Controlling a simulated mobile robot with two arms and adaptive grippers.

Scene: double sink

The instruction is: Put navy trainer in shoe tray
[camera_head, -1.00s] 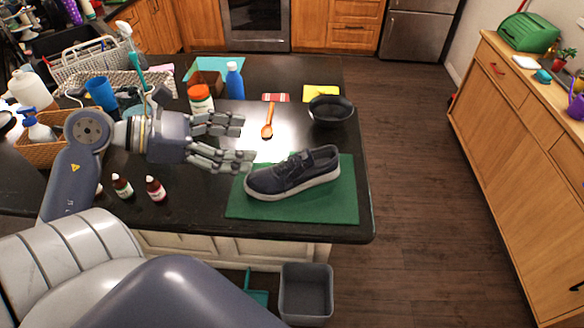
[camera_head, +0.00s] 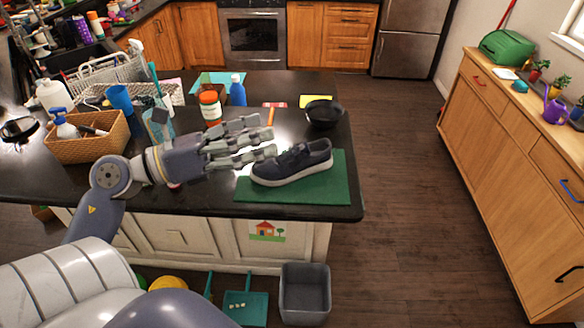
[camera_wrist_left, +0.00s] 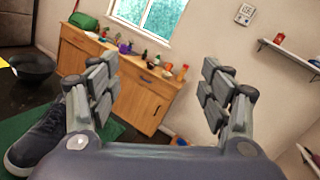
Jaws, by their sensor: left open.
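The navy trainer (camera_head: 290,166) has a white sole and stands upright on a flat green mat (camera_head: 325,188) at the counter's front right. Its toe points left. My left gripper (camera_head: 266,140) is open and empty, with its fingers just left of and above the trainer. In the left wrist view the trainer (camera_wrist_left: 42,135) shows at the left edge, outside the spread fingers (camera_wrist_left: 158,82). My right gripper is not in view.
A black bowl (camera_head: 324,114) stands behind the trainer. A grey bin (camera_head: 305,291) is on the floor in front. Floor to the right is clear.

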